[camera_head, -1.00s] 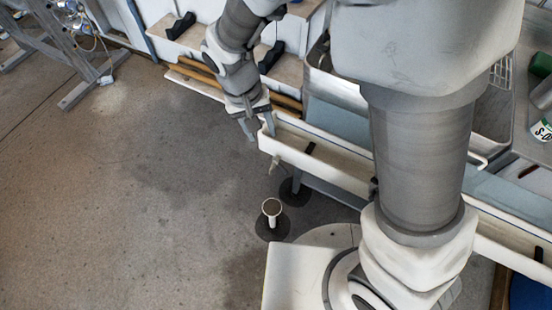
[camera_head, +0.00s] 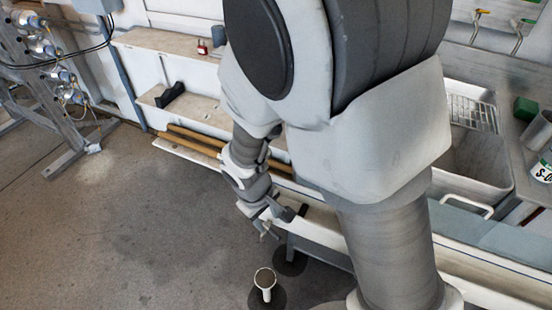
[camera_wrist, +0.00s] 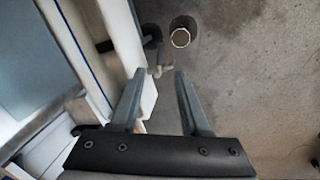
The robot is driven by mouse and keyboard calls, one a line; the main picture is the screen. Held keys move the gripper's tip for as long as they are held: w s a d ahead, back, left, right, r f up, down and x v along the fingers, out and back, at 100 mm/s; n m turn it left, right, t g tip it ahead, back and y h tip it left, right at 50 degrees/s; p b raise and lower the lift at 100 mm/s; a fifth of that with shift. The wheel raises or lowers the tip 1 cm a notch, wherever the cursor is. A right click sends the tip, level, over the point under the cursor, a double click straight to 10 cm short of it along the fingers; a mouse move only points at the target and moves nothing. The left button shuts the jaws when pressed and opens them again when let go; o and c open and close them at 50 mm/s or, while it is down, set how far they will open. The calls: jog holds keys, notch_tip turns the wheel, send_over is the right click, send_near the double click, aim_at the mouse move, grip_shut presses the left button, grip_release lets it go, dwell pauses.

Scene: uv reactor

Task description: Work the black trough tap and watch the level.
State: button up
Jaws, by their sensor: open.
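The pale trough (camera_head: 325,222) runs along the wall, partly hidden by my arm. I cannot make out which black part is the tap handle. My gripper (camera_wrist: 159,75) is open, its fingers pointing toward the trough end. In the head view my gripper (camera_head: 268,222) is at the trough end. The water level cannot be seen.
A white standpipe (camera_head: 265,279) rises from the floor near the trough end. A steel sink (camera_head: 470,165) and a green block (camera_head: 525,109) are at right. Wooden shelves (camera_head: 165,48) stand behind.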

aim_at(273, 232)
jog(key=f, duration=0.2)
jog(key=f+b, duration=0.1)
jog(key=f, duration=0.1)
jog(key=w+d+f, duration=0.1)
jog(key=f, duration=0.1)
jog(key=shift+f+b, duration=0.35)
jog(key=shift+b, duration=0.05)
grip_shut()
